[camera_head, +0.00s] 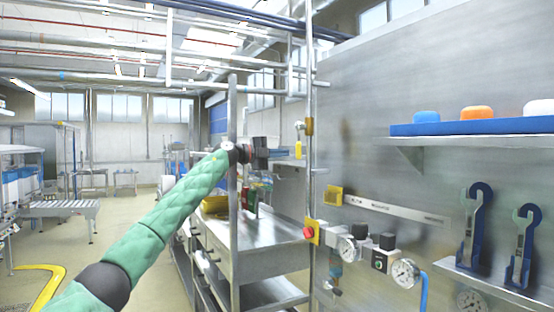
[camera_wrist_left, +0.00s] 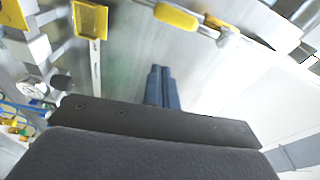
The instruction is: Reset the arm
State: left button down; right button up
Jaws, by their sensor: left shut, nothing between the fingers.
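My left arm, in a green padded sleeve, reaches up from the lower left in the head view. My left gripper (camera_head: 275,153) is at its end, raised in front of the metal workbench (camera_head: 270,249). In the left wrist view the two blue fingers of the left gripper (camera_wrist_left: 162,72) lie together, shut with nothing between them. They point toward a pale metal surface. My right gripper is in neither view.
A metal panel on the right carries a blue shelf (camera_head: 470,127) with blue, orange and white round items, gauges (camera_head: 405,272) and wrenches (camera_head: 471,230). A vertical pole (camera_head: 310,130) stands close to the gripper. A roller conveyor (camera_head: 62,207) is at left, with open floor before it.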

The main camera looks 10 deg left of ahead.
pick_arm(q)
jog(key=shift+s+a, duration=0.4)
jog(key=shift+a, duration=0.15)
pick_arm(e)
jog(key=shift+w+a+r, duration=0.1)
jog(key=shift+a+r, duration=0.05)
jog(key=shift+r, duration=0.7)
